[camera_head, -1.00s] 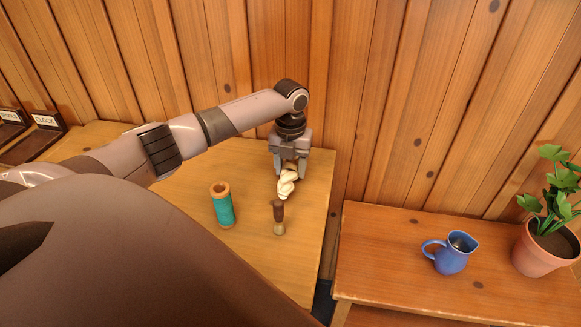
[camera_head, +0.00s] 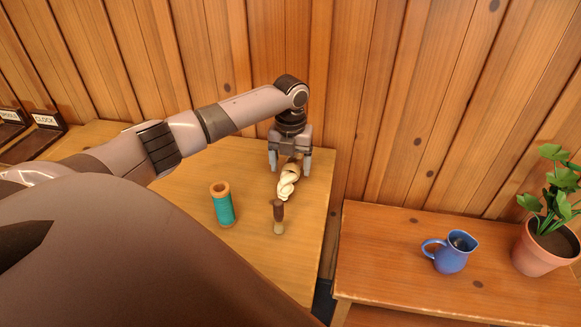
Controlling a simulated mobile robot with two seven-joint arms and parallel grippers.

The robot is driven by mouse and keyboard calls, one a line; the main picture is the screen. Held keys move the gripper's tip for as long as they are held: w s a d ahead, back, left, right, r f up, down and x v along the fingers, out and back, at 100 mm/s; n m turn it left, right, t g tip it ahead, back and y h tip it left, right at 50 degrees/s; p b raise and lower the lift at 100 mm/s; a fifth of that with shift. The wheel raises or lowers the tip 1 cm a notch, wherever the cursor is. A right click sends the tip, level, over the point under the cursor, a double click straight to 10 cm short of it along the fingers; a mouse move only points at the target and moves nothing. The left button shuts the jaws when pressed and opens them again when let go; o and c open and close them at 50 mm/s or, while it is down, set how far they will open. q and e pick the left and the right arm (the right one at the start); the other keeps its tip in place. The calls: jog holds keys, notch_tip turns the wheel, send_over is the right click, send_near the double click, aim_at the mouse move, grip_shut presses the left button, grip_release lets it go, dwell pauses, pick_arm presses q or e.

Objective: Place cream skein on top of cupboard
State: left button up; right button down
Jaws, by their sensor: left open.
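The cream skein (camera_head: 287,185) is a twisted, pale bundle on the light wooden top (camera_head: 180,185) near its right end. My left gripper (camera_head: 290,168) is open at the skein's far end, with one finger to each side and a gap between fingers and skein. The skein's far end is partly hidden between the fingers. A lower wooden top (camera_head: 390,275) stands to the right; the frames do not make clear which piece is the cupboard. My right gripper is not in view.
A blue jug (camera_head: 451,252) and a potted plant (camera_head: 545,245) stand on the right top. A plank wall (camera_head: 380,110) rises behind. A dark gap separates the tops.

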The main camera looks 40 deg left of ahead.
aim_at(291, 166)
pick_arm(q)
notch_tip(291, 166, up, 11)
dwell(0.3)
jog(key=shift+f, duration=0.15)
dwell(0.4)
